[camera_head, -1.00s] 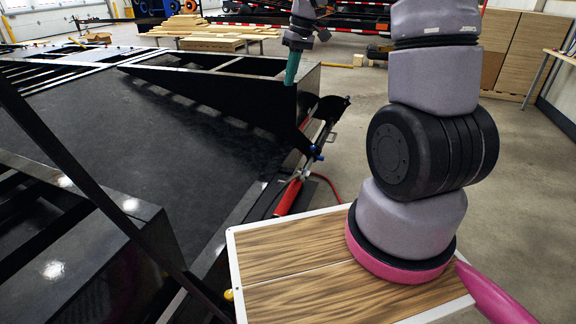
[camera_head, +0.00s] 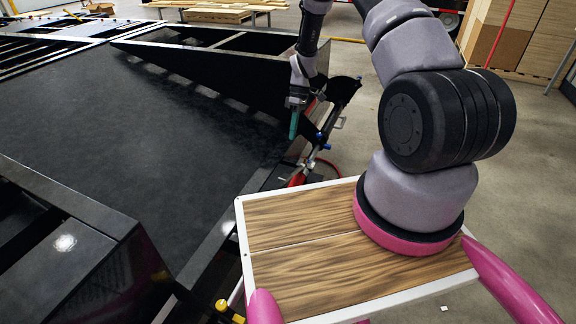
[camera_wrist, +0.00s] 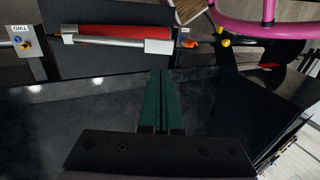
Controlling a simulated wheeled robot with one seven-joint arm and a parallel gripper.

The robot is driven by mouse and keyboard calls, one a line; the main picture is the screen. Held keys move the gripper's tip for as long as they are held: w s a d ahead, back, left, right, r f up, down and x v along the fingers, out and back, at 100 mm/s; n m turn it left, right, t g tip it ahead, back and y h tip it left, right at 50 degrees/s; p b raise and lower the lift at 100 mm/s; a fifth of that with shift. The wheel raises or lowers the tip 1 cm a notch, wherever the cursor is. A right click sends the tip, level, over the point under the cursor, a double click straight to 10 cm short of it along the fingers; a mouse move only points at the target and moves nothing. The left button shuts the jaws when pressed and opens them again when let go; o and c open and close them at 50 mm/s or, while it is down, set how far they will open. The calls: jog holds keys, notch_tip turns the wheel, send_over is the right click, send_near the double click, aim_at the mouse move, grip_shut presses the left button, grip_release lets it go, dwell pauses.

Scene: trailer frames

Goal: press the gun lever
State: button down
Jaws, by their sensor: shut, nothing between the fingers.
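The gun, a red cylinder with a silver rod along it (camera_head: 298,179), is mounted at the edge of the black trailer frame (camera_head: 190,110), partly hidden behind the frame edge. It also shows across the top of the wrist view (camera_wrist: 110,31), with the silver rod (camera_wrist: 112,42), which looks like its lever, alongside. My gripper (camera_head: 293,136) has teal fingers pointing down, just left of and above the gun. In the wrist view the fingers (camera_wrist: 161,74) are together, empty, with their tips below the gun's right end. I see no contact.
The black trailer deck fills the left, with a sloping ramp-like beam (camera_head: 215,75) behind my gripper. A yellow knob (camera_head: 221,305) is at the front. The concrete floor at right is open.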

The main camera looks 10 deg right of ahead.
aim_at(285, 176)
dwell(0.3)
jog(key=x, duration=1.4)
